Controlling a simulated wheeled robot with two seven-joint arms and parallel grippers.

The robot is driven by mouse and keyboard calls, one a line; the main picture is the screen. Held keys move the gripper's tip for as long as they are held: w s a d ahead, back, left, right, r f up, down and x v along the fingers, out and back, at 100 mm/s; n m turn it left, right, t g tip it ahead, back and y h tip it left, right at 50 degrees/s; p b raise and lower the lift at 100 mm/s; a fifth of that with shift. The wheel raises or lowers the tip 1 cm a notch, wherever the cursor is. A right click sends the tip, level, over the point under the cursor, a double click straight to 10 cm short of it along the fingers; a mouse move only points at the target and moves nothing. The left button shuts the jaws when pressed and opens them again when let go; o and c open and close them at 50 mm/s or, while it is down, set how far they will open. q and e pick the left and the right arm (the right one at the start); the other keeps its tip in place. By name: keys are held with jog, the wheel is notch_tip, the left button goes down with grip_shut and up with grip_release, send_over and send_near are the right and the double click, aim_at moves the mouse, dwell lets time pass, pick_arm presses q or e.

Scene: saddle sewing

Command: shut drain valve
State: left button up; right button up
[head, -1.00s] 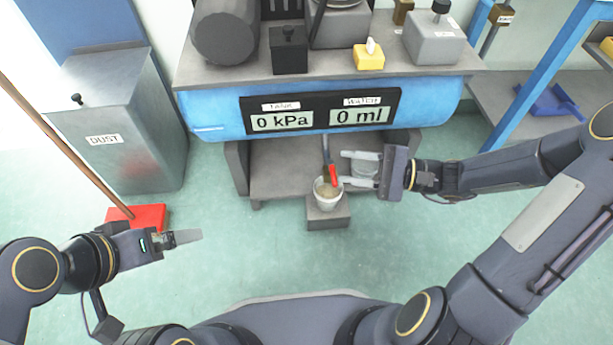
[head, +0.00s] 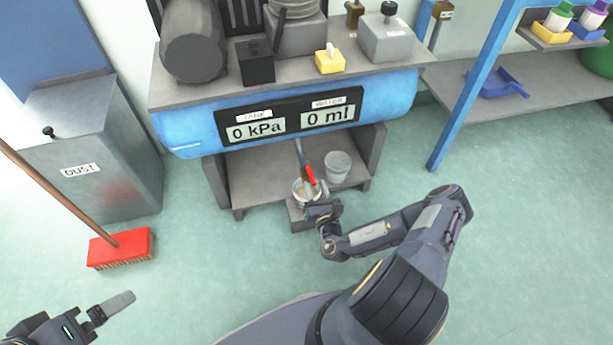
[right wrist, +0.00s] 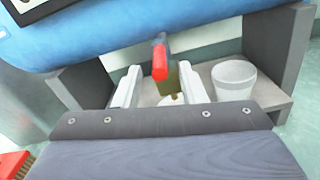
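The drain valve's red handle (head: 310,176) hangs below the blue tank (head: 200,135), slanting down along the grey drain pipe (head: 300,150). In the right wrist view the red handle (right wrist: 160,62) points toward the camera, between the two pale fingers. My right gripper (head: 314,192) is just in front of and below the handle. Its fingers (right wrist: 161,75) are apart, with a visible gap on each side of the handle. A white bucket (head: 297,194) under the valve is partly hidden by the gripper. My left gripper (head: 115,304) is edge-on at lower left, away from the valve; its opening cannot be judged.
A second, pale bucket (head: 338,163) stands on the grey shelf (head: 262,185) right of the valve. The tank's display (head: 288,121) reads 0 kPa and 0 ml. A red broom (head: 120,248) and a DUST bin (head: 95,150) are at left. Floor in front is clear.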

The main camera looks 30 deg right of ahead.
aim_at(308, 167)
jog(key=b+x, duration=0.1)
jog(key=x, duration=0.3)
jog(key=shift+w+f, duration=0.1)
jog(key=shift+w+d+b, duration=0.15)
jog(key=shift+w+b, duration=0.2)
jog(key=shift+w, duration=0.3)
grip_shut()
